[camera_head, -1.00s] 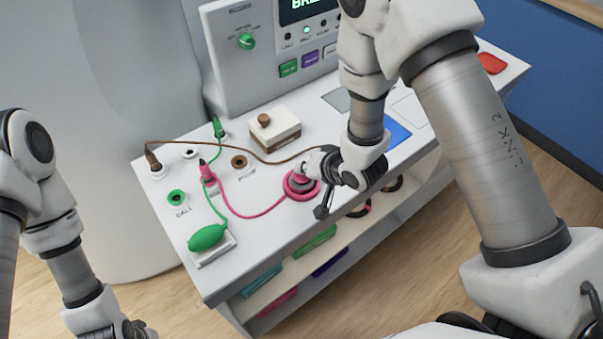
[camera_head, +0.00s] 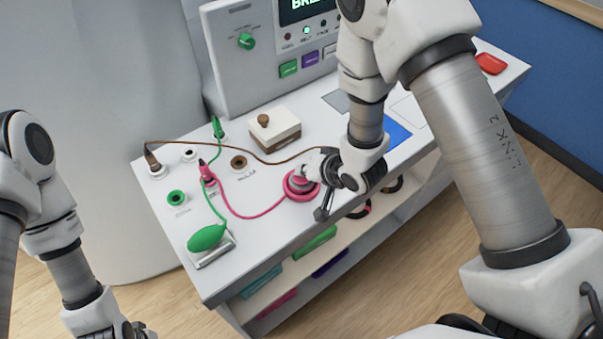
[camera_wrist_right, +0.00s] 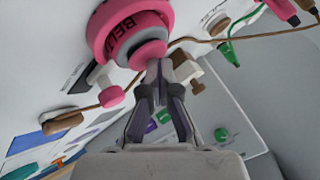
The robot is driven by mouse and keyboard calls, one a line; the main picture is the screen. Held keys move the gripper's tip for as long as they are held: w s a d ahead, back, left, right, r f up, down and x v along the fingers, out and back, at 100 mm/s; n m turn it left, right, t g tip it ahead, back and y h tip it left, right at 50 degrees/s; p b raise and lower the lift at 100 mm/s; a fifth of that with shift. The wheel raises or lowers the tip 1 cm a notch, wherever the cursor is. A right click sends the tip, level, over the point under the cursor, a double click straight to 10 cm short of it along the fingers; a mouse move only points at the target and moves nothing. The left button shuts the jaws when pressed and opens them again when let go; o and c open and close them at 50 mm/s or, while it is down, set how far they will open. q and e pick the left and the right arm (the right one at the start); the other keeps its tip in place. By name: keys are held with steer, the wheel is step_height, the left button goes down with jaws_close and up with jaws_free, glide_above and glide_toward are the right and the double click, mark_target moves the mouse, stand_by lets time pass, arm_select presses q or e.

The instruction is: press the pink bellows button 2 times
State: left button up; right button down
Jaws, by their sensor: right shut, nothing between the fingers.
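The pink bellows button (camera_head: 290,189) is a round pink ring with a domed centre on the white console top. A pink cable runs to it from the left. In the right wrist view the button (camera_wrist_right: 108,34) shows part of a dark label and its pink dome. My right gripper (camera_head: 303,181) is shut and empty, its fingertips at the dome. In the right wrist view the fingertips (camera_wrist_right: 158,68) overlap the dome's edge and appear to touch it; how far it is pressed I cannot tell. My left gripper (camera_head: 130,332) is partly cut off at the lower left.
A green bulb (camera_head: 207,238) lies on the console's left front. A cream box with a brown knob (camera_head: 275,131) stands behind the button. Brown, green and pink cables cross the top. An upright panel with a screen (camera_head: 305,10) stands at the back.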

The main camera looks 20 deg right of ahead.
steer(key=shift+r+p, duration=0.85)
steer(key=shift+r, duration=0.1)
step_height(320, 180, up, 5)
steer(key=p, duration=0.4)
steer(key=shift+r+p, duration=0.1)
steer(key=shift+p, duration=0.3)
steer(key=s+d+f+n+g+h, duration=0.1)
steer(key=s+d+f+g, duration=0.3)
steer(key=s, duration=0.5)
steer(key=s+d+f+n+g+h, duration=0.1)
steer(key=s+d+f+h, duration=0.1)
steer(key=s+f, duration=0.55)
steer(key=s+d+f+n+g+h, duration=0.1)
steer(key=s+d+f+g, duration=0.25)
steer(key=s, duration=0.55)
step_height(320, 180, down, 7)
steer(key=s+b, duration=0.1)
steer(key=b, duration=0.5)
